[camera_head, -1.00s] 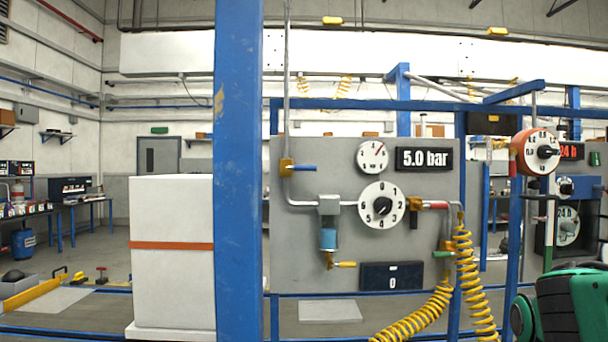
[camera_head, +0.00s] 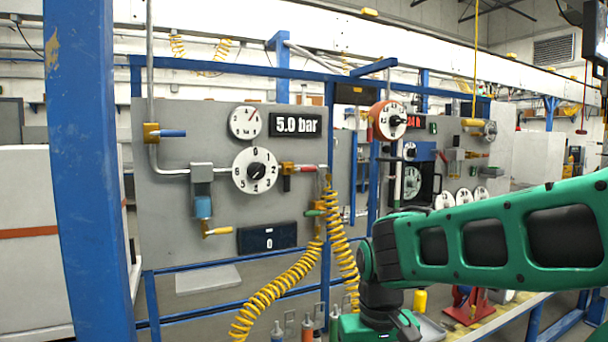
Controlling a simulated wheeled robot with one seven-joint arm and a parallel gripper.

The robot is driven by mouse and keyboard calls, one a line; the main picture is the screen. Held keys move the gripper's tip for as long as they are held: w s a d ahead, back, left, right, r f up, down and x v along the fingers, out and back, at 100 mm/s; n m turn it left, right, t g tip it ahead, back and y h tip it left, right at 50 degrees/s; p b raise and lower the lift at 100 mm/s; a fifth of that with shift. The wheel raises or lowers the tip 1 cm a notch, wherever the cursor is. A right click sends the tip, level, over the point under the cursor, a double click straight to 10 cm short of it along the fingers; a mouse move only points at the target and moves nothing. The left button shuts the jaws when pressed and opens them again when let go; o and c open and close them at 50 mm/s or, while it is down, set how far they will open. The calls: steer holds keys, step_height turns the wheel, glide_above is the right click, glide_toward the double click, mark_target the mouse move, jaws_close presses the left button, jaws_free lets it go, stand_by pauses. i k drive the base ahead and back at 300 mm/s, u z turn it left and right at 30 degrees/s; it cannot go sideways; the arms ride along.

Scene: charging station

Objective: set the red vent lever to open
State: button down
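The red vent lever (camera_head: 306,168) sits on a small brass valve on the right part of the grey panel (camera_head: 165,225). Its handle points right, level, along the thin pipe. A dark fitting hangs just below the valve. My green arm (camera_head: 500,240) reaches in from the right, with dark joints (camera_head: 380,265) low right of the panel. It is well apart from the lever. I see no gripper fingers in view.
The panel also carries a blue lever (camera_head: 172,133), a yellow lever (camera_head: 218,231), a green lever (camera_head: 313,212), a numbered dial (camera_head: 255,170) and a display reading 5.0 bar (camera_head: 298,124). Coiled yellow hoses (camera_head: 270,298) hang beside it. A blue post (camera_head: 85,170) stands at left.

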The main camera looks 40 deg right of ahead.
mark_target(308, 169)
steer(key=u, duration=1.05)
steer(key=k, duration=1)
steer(key=z, duration=1.5)
steer(key=i, duration=1)
steer(key=u, duration=0.05)
